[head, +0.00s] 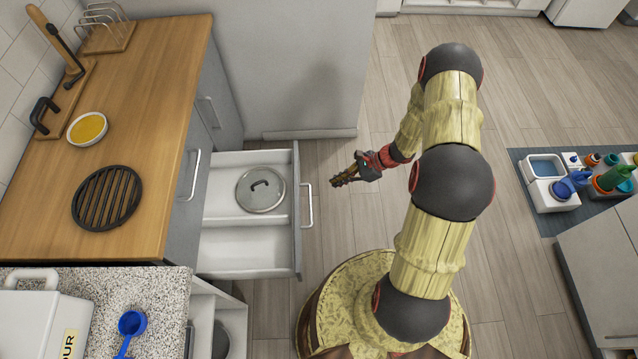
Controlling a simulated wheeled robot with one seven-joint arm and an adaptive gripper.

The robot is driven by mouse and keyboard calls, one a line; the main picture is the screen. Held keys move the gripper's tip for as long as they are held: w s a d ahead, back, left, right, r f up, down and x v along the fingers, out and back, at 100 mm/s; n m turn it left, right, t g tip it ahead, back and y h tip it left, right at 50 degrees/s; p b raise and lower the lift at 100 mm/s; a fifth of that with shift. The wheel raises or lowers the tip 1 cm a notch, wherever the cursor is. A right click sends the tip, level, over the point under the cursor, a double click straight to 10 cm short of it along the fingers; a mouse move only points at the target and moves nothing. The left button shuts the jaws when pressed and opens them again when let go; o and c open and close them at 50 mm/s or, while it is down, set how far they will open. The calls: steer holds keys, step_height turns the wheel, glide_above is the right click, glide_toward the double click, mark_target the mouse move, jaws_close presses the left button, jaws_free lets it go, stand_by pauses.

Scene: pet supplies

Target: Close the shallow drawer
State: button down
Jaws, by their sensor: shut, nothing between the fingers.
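The shallow drawer (247,245) is pulled out from the grey cabinet under the wooden counter. It is white inside with a divider, and a round metal lid (261,190) lies in it. Its front panel carries a pale bar handle (307,205). My gripper (337,182) is shut and empty. In the picture it is a little to the right of the drawer front and handle, apart from them. The exact height of the gripper relative to the handle is hard to tell.
A lower compartment (233,308) beside the drawer also stands open below the speckled counter (165,300). A dark mat (545,220) with pet supplies lies at right. Floor right of the drawer is clear.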

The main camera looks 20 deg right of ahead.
steer(key=b+x, duration=0.1)
steer(key=x, duration=0.3)
steer(key=a+r+b+x, duration=0.1)
steer(key=x, duration=0.3)
steer(key=b+x, duration=0.1)
steer(key=x, duration=0.2)
steer(key=shift+w+a+f+b, duration=0.1)
steer(key=shift+w+a+b, duration=0.15)
steer(key=shift+a+b, duration=0.2)
steer(key=shift+w+a, duration=0.2)
steer(key=shift+a, duration=0.25)
steer(key=shift+a, duration=0.15)
